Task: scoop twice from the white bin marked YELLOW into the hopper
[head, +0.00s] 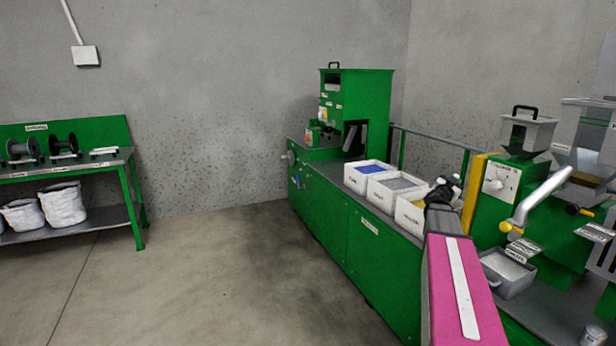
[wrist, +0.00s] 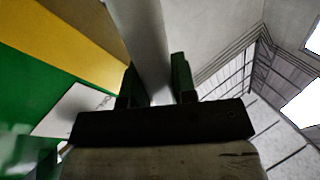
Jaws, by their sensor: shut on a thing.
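Three white bins stand in a row on the green bench. The nearest white bin (head: 408,217) is partly hidden by my arm; its label is too small to read surely and its contents are hidden. My gripper (head: 442,190) is beside this bin, over its right side. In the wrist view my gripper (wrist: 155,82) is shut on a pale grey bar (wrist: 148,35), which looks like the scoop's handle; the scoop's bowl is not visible. A grey hopper (head: 527,132) with a black handle tops the green machine at right. Another grey hopper-like part (head: 588,122) is at the right edge.
A yellow post (head: 473,195) stands close right of my gripper. A bent pale pipe (head: 540,195) with a yellow knob juts from the machine above a grey tray (head: 508,272). Blue-filled (head: 366,182) and grey-filled (head: 392,200) bins stand farther back. The floor at left is clear.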

